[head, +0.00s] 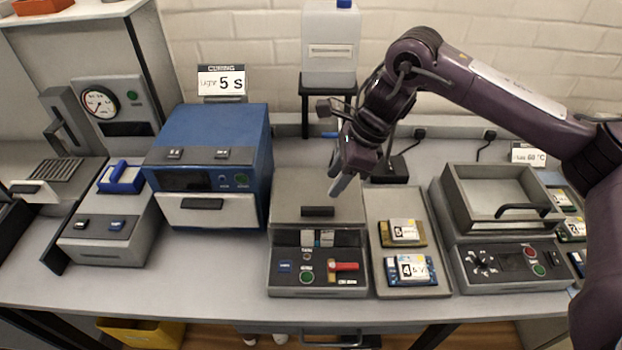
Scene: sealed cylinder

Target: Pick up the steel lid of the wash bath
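A grey steel box stands at the middle of the bench, with a flat lid (290,197) on top and a short black handle (318,211) at the lid's front. I take it for the wash bath; no readable label confirms this. Its front panel (290,290) has a green button, a blue switch and a red lever. My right gripper (342,184) hangs above the back right part of the lid, pointing down, behind the handle and apart from it. One grey fingertip shows clearly; the gap between the fingers is hidden. My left gripper is out of view.
A blue curing unit (222,130) stands left. A white tank (330,75) on a black stand is behind.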

